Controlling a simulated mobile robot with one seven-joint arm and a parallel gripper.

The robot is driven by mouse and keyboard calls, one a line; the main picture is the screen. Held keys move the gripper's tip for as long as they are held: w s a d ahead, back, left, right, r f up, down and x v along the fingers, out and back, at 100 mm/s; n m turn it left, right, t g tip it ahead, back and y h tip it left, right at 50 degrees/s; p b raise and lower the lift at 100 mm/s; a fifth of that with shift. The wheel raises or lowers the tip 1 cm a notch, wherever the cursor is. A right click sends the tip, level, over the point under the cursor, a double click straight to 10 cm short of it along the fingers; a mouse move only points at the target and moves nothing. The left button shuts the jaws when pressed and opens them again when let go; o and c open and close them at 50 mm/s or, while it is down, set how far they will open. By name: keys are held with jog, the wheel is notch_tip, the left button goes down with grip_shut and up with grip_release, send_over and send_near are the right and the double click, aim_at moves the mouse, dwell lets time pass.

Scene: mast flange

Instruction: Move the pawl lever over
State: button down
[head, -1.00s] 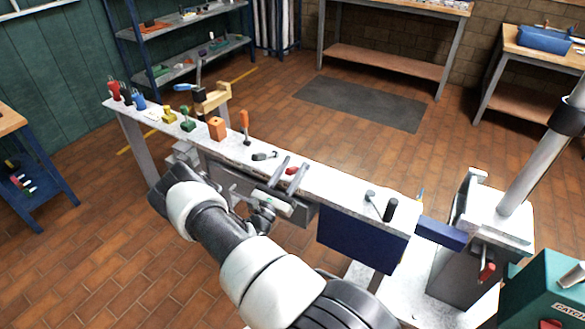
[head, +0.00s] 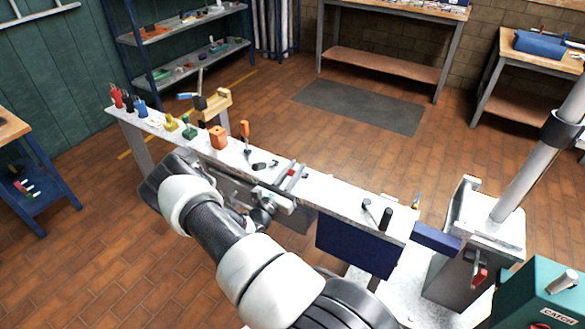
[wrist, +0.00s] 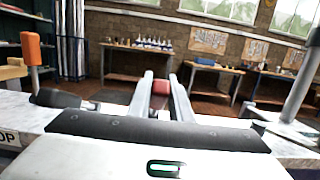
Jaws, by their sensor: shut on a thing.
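My gripper (head: 291,176) is over the long grey-white rail, its two grey fingers closed on a small red piece (head: 291,173). In the wrist view, the red piece (wrist: 152,87) shows between the fingers (wrist: 158,88); its lower part is hidden. I cannot tell whether this piece belongs to the pawl lever. A separate red-gripped lever (head: 480,276) sits on the side of the grey block under the mast, at the right, well away from my gripper.
The narrow rail (head: 340,196) holds an orange-handled tool (head: 246,137), an orange block (head: 218,137) and a black upright peg (head: 386,217). The mast (head: 527,165) and a teal box marked CATCH (head: 540,290) stand at the right.

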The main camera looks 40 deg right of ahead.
jog(key=d+r+y+p, duration=0.1)
jog(key=p, duration=0.1)
jog(key=w+d+r+g+y+p, duration=0.1)
jog(key=d+y+p, duration=0.1)
jog(key=p, duration=0.1)
jog(key=d+r+g+y+p, duration=0.1)
jog(key=y+p, duration=0.1)
jog(key=shift+w+d+r+p, duration=0.15)
jog(key=shift+w+d+p, duration=0.15)
jog(key=shift+w+d, duration=0.1)
jog(key=shift+w+d+f+g+y+p, duration=0.1)
jog(key=shift+w+d+g+y+p, duration=0.15)
jog(key=shift+d+y, duration=0.35)
jog(key=shift+w+d+f+g+y+p, duration=0.1)
jog(key=shift+w+d+g+y+p, duration=0.15)
jog(key=shift+d+y, duration=0.4)
jog(key=shift+w+d+f+g+y+p, duration=0.1)
jog(key=shift+w+d+g+y+p, duration=0.2)
jog(key=shift+y, duration=0.45)
jog(key=shift+d, duration=0.15)
jog(key=c, duration=1.6)
grip_release()
jog(key=shift+r, duration=0.1)
jog(key=v, duration=1.7)
jog(key=shift+s, duration=0.15)
jog(key=shift+r, duration=0.1)
